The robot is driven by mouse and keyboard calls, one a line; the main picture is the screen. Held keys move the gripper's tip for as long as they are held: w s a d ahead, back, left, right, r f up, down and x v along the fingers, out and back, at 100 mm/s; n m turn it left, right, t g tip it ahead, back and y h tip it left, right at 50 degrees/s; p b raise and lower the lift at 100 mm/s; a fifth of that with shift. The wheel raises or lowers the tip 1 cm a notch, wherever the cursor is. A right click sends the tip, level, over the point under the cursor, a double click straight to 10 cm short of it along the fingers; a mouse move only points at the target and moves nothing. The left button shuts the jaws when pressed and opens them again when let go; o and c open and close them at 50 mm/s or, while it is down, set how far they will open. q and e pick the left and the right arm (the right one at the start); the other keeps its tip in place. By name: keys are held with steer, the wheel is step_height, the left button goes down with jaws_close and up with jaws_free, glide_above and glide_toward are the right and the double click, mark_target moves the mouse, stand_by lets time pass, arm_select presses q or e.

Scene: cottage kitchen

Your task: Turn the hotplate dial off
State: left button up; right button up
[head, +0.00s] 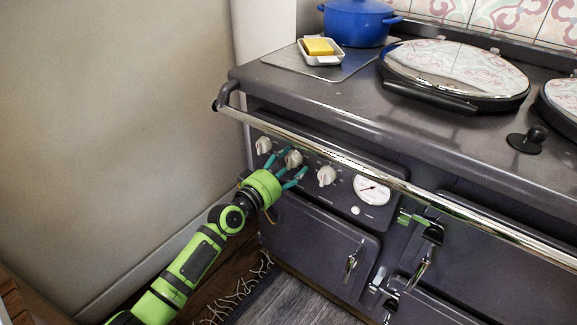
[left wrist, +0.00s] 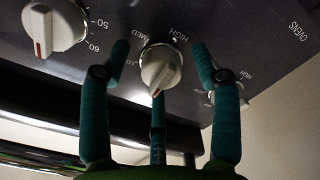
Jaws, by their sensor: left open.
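The control panel (head: 326,160) on the range front carries three pale dials in a row. My left gripper (head: 293,163) is at the middle dial (head: 293,157), its teal fingers open around it. In the left wrist view this dial (left wrist: 161,68) sits between the spread fingers of the gripper (left wrist: 160,55). It has a red mark on its handle, and HIGH, MED and LO are printed around it. The fingers look apart from the dial; light contact I cannot rule out. My right gripper is not in view.
A left dial (head: 263,145) and a right dial (head: 326,176) flank the middle one closely. A steel rail (head: 330,153) runs above the panel. A round gauge (head: 371,190) is to the right. A blue pot (head: 357,22) and a yellow block in a dish (head: 319,46) stand on top.

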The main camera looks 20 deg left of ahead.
arm_select(q)
steer(key=v, duration=0.7)
steer(key=shift+s, duration=0.25)
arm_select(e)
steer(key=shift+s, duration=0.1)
